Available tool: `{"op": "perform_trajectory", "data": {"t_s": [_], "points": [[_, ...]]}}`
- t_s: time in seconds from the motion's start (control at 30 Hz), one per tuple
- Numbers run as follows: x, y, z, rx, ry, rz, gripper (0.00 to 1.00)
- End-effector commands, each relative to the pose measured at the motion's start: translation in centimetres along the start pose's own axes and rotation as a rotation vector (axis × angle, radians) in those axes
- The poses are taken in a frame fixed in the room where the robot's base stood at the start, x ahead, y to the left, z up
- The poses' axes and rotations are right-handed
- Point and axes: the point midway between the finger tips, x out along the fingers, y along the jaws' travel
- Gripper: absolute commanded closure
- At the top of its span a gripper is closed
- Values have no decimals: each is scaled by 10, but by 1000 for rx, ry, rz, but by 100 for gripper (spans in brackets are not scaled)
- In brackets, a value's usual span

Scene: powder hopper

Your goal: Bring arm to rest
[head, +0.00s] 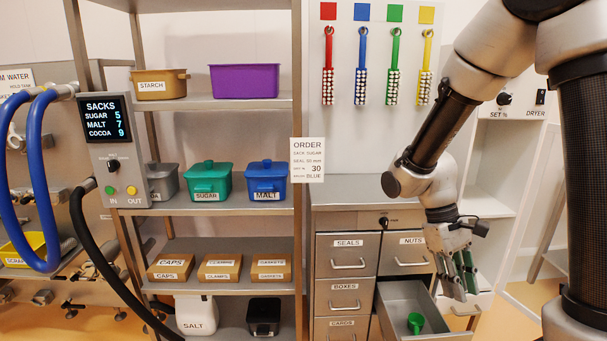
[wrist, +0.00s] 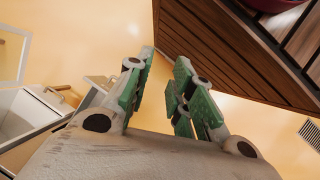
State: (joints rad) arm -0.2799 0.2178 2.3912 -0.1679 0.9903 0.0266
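My gripper (head: 458,280) hangs from my arm at the right of the head view, fingers pointing down. It appears in front of the cabinet, by the open drawer (head: 452,337); its exact height over the drawer is hard to tell. In the wrist view my gripper (wrist: 159,78) has two green-padded fingers standing apart, with nothing between them. A green scoop (head: 416,322) lies in the open drawer, apart from the fingers.
A brown slatted wooden piece (wrist: 225,45) fills the wrist view's upper right, with a dark red object (wrist: 270,4) on it. The drawer cabinet (head: 345,268) stands beside shelves (head: 230,103) of tubs and boxes. Four coloured brushes hang above the counter (head: 350,188), which is bare.

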Motion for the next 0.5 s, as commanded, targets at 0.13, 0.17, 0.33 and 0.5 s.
{"op": "perform_trajectory", "data": {"t_s": [0.13, 0.17, 0.33, 0.5], "points": [[-33, 1, 38, 92, 186, -76, 77], [-38, 1, 45, 112, 223, -90, 77], [-66, 3, 87, 226, 433, -146, 77], [-89, 12, 126, 314, 631, -145, 77]]}}
